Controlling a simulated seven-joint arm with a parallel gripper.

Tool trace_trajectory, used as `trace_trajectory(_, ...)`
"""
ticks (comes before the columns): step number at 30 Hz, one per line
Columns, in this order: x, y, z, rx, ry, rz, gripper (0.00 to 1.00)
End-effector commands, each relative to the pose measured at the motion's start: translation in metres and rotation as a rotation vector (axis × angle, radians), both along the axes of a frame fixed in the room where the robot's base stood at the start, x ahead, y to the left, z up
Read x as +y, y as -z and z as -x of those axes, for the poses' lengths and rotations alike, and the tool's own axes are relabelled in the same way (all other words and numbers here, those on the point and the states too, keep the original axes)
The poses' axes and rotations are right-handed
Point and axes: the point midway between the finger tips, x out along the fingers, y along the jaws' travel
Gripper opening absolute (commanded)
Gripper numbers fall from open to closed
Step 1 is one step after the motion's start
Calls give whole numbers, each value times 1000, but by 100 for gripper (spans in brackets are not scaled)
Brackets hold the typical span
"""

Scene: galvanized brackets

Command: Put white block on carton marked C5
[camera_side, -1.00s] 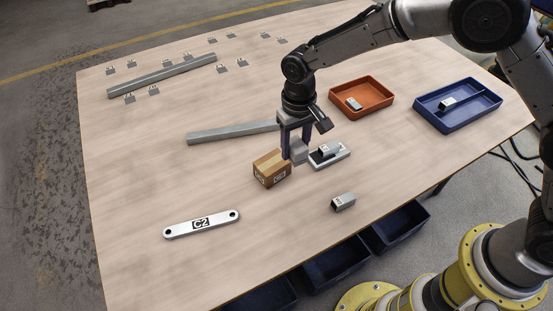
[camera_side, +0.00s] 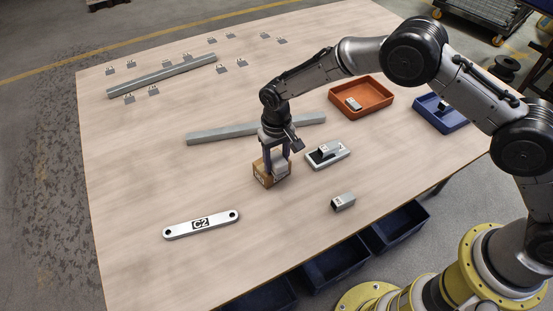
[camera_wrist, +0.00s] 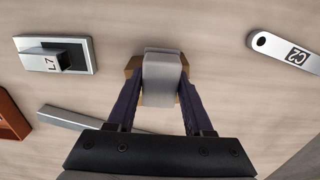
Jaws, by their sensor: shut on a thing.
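My gripper (camera_side: 277,160) points down and is shut on a light grey-white block (camera_side: 281,168). The block is at the cardboard carton (camera_side: 260,176) and hides much of it in the side view. In the wrist view the block (camera_wrist: 163,82) sits between the fingers, and brown carton edges (camera_wrist: 132,67) show on both sides behind it. The block appears over the carton; I cannot tell whether they touch. The carton's marking is not readable now.
A grey plate (camera_side: 322,162) with a block marked L7 (camera_wrist: 42,60) on it lies just right of the carton. A loose grey block (camera_side: 343,202), a link marked C2 (camera_side: 201,225), a long grey bar (camera_side: 215,134), an orange tray (camera_side: 378,108) and a blue tray (camera_side: 432,124) lie around.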

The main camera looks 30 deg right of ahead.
Motion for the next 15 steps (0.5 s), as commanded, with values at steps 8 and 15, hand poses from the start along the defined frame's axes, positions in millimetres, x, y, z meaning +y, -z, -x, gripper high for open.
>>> trace_trajectory(8,0,3,0,0,0,0,60)
trace_trajectory(15,0,3,0,0,0,0,81)
